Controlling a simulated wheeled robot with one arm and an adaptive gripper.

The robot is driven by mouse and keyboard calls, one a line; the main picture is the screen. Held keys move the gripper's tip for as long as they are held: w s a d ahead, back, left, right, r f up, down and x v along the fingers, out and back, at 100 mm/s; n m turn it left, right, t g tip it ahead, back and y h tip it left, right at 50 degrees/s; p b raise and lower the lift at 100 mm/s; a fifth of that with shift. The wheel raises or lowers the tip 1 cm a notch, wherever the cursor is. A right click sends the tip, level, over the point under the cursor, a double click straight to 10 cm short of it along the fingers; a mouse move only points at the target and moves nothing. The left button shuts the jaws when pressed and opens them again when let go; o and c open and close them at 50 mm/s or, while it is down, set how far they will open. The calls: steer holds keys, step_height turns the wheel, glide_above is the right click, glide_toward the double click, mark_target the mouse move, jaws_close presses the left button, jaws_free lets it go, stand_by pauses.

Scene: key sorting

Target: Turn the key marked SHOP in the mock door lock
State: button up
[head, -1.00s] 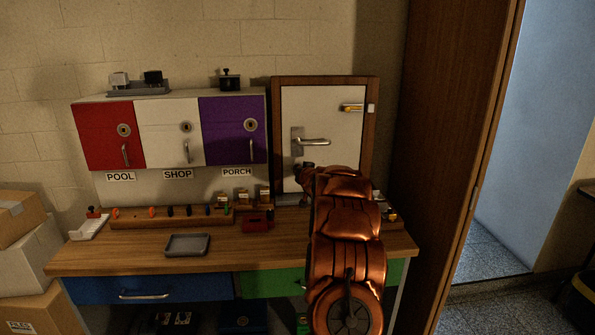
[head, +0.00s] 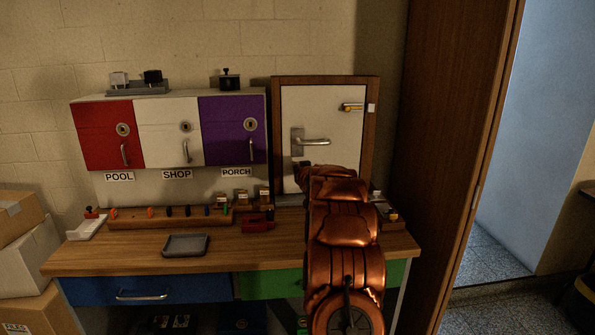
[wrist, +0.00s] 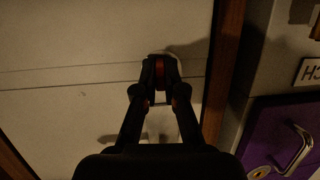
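The mock door (head: 345,118) is a pale panel in a brown wooden frame, with a lever handle (head: 313,142) on a metal plate. My gripper (head: 299,170) is at the panel below the handle, partly hidden by my copper arm. In the wrist view, the fingers (wrist: 161,72) come close together at the pale lock fitting (wrist: 157,57). A small dark red-brown piece (wrist: 162,68), apparently a key head, is between the fingertips. Its marking cannot be read, and how deep it sits in the lock is hidden.
A wooden key rack (head: 170,220) with several coloured keys stands left on the bench (head: 110,258). A grey tray (head: 186,246) lies in front. Red, white and purple cabinets (head: 232,135) hang left of the door. The front left bench top is mostly clear.

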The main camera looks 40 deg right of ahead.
steer(key=o, duration=0.5)
steer(key=shift+v, duration=6)
steer(key=s+a+f+n+g+y+p, duration=0.1)
steer(key=s+a+g+y+p, duration=0.3)
steer(key=a, duration=1)
steer(key=s+a+f+n+g, duration=0.1)
steer(key=s+a+g, duration=0.1)
steer(key=s+a, duration=0.8)
steer(key=s+a+n+g+y+p, duration=0.1)
steer(key=s+a+g, duration=0.2)
steer(key=s+a, duration=0.5)
steer(key=s+a+n+g+y+p, duration=0.1)
steer(key=s+a+g, duration=0.1)
steer(key=s+a, duration=0.6)
steer(key=s+a+n+g+y+p, duration=0.1)
steer(key=s+a+n+g, duration=0.1)
steer(key=s+a, duration=0.6)
steer(key=shift+s+a+f+g+y+p, duration=0.15)
steer(key=shift+s+g, duration=0.25)
steer(key=shift+s, duration=0.7)
steer(key=shift+s+a+f+g+y+p, duration=0.15)
steer(key=shift+s+g+y, duration=0.2)
steer(key=shift+s, duration=0.7)
